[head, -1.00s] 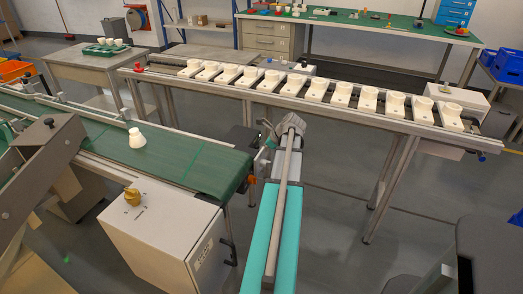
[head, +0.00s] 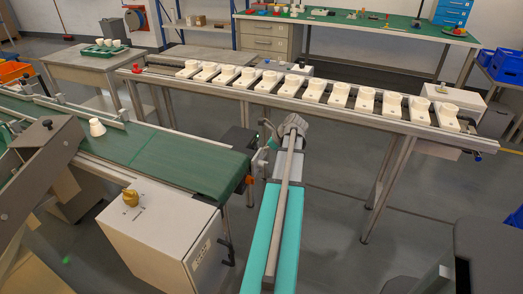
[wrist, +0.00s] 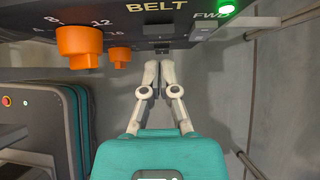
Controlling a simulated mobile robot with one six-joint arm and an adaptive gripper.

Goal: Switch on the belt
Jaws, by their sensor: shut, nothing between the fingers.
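In the wrist view a dark control panel (wrist: 155,27) is lettered BELT, with a FWD label and a brightly lit green lamp (wrist: 229,8) at its right. A small grey switch-like part (wrist: 202,32) sits just below FWD. My gripper (wrist: 157,66) is shut and empty, its fingertips close together just in front of the panel's lower edge; I cannot tell if they touch it. In the head view the green belt (head: 160,155) carries a white cup-like piece (head: 97,127). The gripper's fingertips are hard to make out there, near the belt's right end.
Two orange knobs are on the panel, a large one (wrist: 79,47) and a smaller one (wrist: 119,56). A second conveyor (head: 290,97) with several white pieces runs behind my arm.

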